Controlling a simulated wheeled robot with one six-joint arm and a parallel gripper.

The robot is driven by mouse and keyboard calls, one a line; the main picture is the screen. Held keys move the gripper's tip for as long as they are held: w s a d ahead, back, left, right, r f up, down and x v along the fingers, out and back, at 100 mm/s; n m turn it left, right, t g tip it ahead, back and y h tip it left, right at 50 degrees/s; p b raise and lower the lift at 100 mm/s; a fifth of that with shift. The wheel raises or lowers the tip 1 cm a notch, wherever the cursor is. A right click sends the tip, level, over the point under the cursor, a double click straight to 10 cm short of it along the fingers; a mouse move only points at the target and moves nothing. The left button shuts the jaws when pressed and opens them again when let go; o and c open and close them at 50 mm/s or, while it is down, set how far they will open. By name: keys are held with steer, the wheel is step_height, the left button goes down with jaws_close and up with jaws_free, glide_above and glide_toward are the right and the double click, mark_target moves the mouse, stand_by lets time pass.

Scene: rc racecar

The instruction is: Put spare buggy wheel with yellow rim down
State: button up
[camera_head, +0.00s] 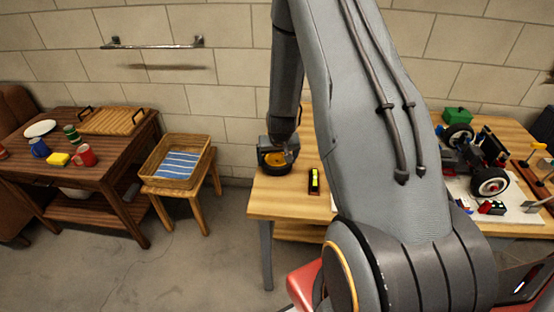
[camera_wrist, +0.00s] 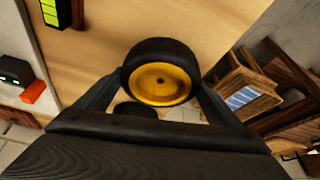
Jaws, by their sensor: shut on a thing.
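The spare buggy wheel (camera_head: 276,160) has a black tyre and a yellow rim. In the head view it is at the left end of the wooden workbench (camera_head: 275,201), held in my gripper (camera_head: 277,153). In the wrist view the same wheel (camera_wrist: 161,80) sits between the two fingers, its yellow face toward the camera. My gripper is shut on the tyre from both sides. I cannot tell whether the wheel touches the bench top. Part of the wheel is hidden by my gripper in the head view.
A dark holder with a yellow-green stick (camera_head: 314,180) stands just right of the wheel. A partly built buggy (camera_head: 472,160) and a green box (camera_head: 457,116) are farther right. A stool with a basket (camera_head: 178,163) and a dark table (camera_head: 110,150) stand left, with floor between.

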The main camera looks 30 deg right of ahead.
steer(key=shift+f, duration=0.1)
steer(key=o, duration=0.9)
steer(key=shift+s+r, duration=0.1)
steer(key=shift+r, duration=0.45)
steer(key=p+v, duration=0.2)
steer(key=v, duration=0.9)
steer(key=s+a+r+n, duration=0.1)
steer(key=s+a+r, duration=0.3)
steer(key=s+a, duration=0.1)
steer(key=s+a+r+n+g+y, duration=0.1)
steer(key=s+a+r, duration=0.4)
steer(key=s, duration=0.2)
steer(key=s+a+r+n+g, duration=0.1)
steer(key=s+a+r, duration=0.4)
steer(key=s, duration=0.2)
steer(key=shift+s+a+n, duration=0.1)
steer(key=shift+a+n, duration=0.1)
steer(key=shift+n, duration=0.2)
